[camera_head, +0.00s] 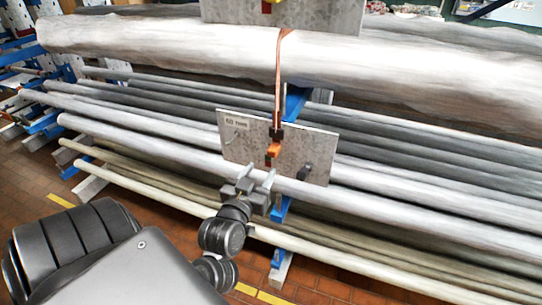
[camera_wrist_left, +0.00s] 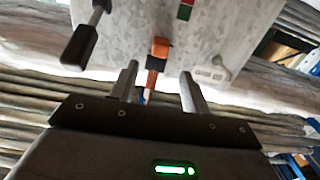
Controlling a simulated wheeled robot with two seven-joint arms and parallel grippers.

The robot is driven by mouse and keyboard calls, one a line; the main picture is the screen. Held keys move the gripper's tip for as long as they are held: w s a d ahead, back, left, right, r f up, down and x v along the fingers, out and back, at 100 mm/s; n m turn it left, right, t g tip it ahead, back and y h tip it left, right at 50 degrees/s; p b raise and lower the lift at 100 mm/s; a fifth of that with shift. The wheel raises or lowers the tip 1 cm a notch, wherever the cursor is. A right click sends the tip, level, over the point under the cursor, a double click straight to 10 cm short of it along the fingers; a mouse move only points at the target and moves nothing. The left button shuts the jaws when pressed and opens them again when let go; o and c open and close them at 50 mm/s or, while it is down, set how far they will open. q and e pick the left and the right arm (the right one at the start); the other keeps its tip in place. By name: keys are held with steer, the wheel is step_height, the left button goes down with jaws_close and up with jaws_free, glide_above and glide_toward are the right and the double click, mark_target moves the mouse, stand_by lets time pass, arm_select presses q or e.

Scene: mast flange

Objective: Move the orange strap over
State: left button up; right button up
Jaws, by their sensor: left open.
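The orange strap (camera_head: 278,85) hangs from an upper grey plate (camera_head: 300,14), over the wrapped pole, down to a lower speckled grey plate (camera_head: 240,150). Its bright orange end (camera_head: 273,149) sits below a black clip (camera_head: 276,133) on this plate. My left gripper (camera_head: 256,174) is open just in front of the lower plate, below and left of the orange end. In the left wrist view the orange strap part (camera_wrist_left: 159,47) appears beyond the gap between the open fingers (camera_wrist_left: 159,72), with nothing held. The right gripper is out of view.
A black handle (camera_head: 305,171) sticks out from the plate's lower right; it also shows in the left wrist view (camera_wrist_left: 79,46). Long grey and white poles (camera_head: 420,185) fill the rack behind, with blue uprights (camera_head: 281,209). Brick floor (camera_head: 315,283) is open in front.

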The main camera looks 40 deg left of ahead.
mark_target(271, 154)
arm_select(q)
steer(key=w, duration=0.1)
steer(key=b, duration=0.1)
steer(key=w+a+b, duration=0.1)
steer(key=shift+w+f, duration=0.35)
steer(key=shift+f, duration=0.05)
steer(key=x, duration=0.5)
steer(key=shift+r, duration=0.4)
steer(key=shift+w+a, duration=0.2)
steer(key=shift+w, duration=0.35)
steer(key=shift+f, duration=0.1)
jaws_close()
